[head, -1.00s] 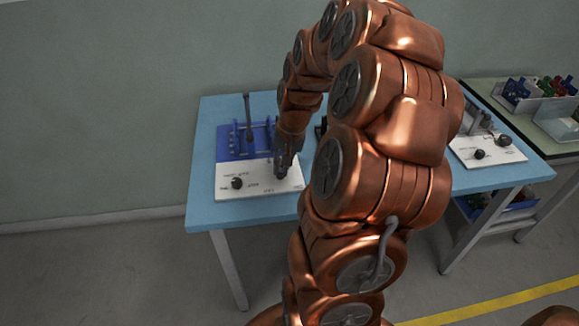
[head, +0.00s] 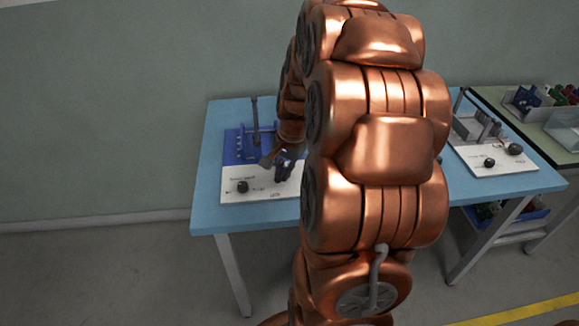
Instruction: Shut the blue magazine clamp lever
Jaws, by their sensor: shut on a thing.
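The blue magazine (head: 232,145) stands at the back of a white panel (head: 232,195) on the left of the blue table. A dark upright post (head: 254,113) rises from it. A black knob (head: 242,187) sits at the panel's front left. My gripper (head: 283,167) is low over the panel's right part. It is shut on the right-hand black knob, which seems to be the clamp lever's handle. The fingers hide the knob, and my arm hides the area just right of it. I cannot tell the lever's exact angle.
A similar white panel (head: 490,168) with black knobs and grey posts stands on the table's right end. Behind it, a green-topped table (head: 490,95) holds bins of coloured parts. My arm covers the middle of the blue table (head: 207,180).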

